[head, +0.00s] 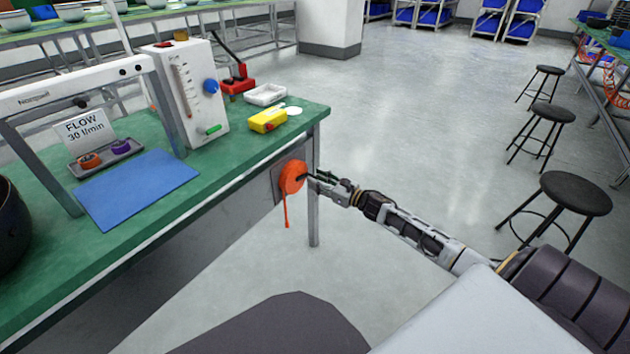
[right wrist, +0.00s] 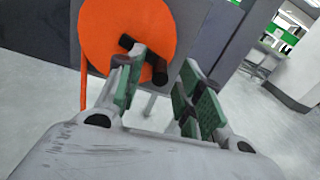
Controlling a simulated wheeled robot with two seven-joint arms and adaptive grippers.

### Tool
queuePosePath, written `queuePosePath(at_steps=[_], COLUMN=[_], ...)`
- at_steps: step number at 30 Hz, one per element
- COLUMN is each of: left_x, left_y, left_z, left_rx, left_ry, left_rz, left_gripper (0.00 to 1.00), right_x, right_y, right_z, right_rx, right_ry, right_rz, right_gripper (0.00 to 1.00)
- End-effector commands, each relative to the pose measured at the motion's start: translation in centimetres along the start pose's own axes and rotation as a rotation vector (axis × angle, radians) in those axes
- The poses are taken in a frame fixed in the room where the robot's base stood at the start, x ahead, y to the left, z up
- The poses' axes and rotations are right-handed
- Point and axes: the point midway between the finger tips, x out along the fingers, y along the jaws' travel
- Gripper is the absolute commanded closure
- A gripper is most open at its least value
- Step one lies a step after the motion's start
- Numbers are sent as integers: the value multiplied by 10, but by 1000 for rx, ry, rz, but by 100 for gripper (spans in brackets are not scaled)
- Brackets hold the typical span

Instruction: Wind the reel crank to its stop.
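The orange reel (head: 291,177) is mounted on the side of the green bench near its right corner, with an orange strap hanging below it. In the right wrist view the reel (right wrist: 120,28) fills the upper left, and its black crank (right wrist: 157,70) sticks out towards me. My right gripper (head: 316,180) is at the reel's front. In the right wrist view its two green-padded fingers (right wrist: 163,88) stand apart, with the crank's end showing in the gap between them. The left finger overlaps part of the crank; I cannot tell whether it touches. My left gripper is not in view.
The green bench (head: 255,133) carries a white flow meter box (head: 189,95), a yellow box (head: 268,120), a white tray (head: 265,94) and a blue mat (head: 137,187). A bench leg (head: 314,220) stands just beside the reel. Black stools (head: 575,193) stand at the right; the floor between is clear.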

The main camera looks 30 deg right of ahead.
Motion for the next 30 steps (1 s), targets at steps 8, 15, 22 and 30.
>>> queuePosePath(at_steps=[8,15,22,30], left_x=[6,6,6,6], left_y=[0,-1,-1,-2], left_z=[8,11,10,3], left_rx=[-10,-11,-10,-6], left_ry=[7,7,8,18], left_rz=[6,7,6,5], left_gripper=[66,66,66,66], right_x=[14,17,17,17], right_y=[0,0,0,0], right_z=[0,0,0,0], right_rx=[-1,-1,-1,-1], right_ry=[0,1,1,1], right_rz=[0,0,0,0], right_gripper=[63,63,67,100])
